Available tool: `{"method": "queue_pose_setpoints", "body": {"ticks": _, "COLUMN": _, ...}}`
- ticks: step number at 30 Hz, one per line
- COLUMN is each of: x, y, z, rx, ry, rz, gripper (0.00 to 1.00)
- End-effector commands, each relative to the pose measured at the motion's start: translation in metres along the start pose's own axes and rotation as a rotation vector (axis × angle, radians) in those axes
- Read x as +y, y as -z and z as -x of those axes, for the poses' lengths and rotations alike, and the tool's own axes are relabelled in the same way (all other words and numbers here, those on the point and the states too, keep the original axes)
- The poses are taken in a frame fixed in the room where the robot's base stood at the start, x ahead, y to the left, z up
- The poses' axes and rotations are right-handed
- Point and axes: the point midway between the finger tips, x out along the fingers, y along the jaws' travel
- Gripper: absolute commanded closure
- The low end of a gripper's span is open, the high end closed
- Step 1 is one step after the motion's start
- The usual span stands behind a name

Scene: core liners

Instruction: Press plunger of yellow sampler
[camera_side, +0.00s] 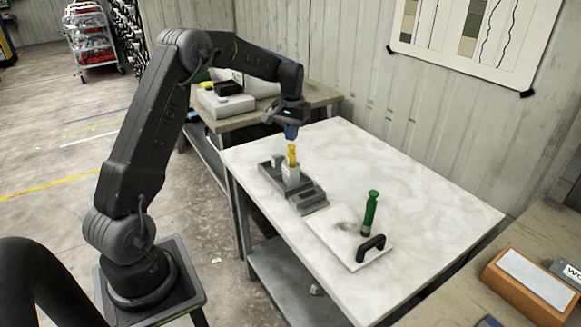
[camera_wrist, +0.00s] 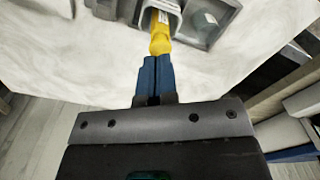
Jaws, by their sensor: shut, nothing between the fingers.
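The yellow sampler (camera_side: 292,157) stands upright in a light grey holder (camera_side: 291,175) on a dark grey base (camera_side: 307,200) on the white table. In the wrist view the yellow sampler (camera_wrist: 160,36) shows at the top centre, inside the pale holder. My gripper (camera_side: 291,135) is just above the sampler's top in the side view. In the wrist view the blue fingers of my gripper (camera_wrist: 154,62) are closed together, with their tips at the yellow end. I cannot tell whether they touch it.
A green sampler (camera_side: 370,213) stands upright on a white board (camera_side: 335,235) with a black handle (camera_side: 371,248), to the right on the white table (camera_side: 430,200). A side bench with grey boxes (camera_side: 226,102) stands behind. The table's right part is clear.

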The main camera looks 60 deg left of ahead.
Motion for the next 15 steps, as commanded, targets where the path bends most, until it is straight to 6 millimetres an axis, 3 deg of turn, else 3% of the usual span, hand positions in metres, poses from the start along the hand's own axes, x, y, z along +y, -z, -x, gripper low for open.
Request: {"method": "queue_pose_setpoints", "body": {"ticks": 15, "x": 0.0000, "y": 0.0001, "z": -0.0058, "rx": 0.000, "ry": 0.000, "rz": 0.000, "gripper": 1.00}}
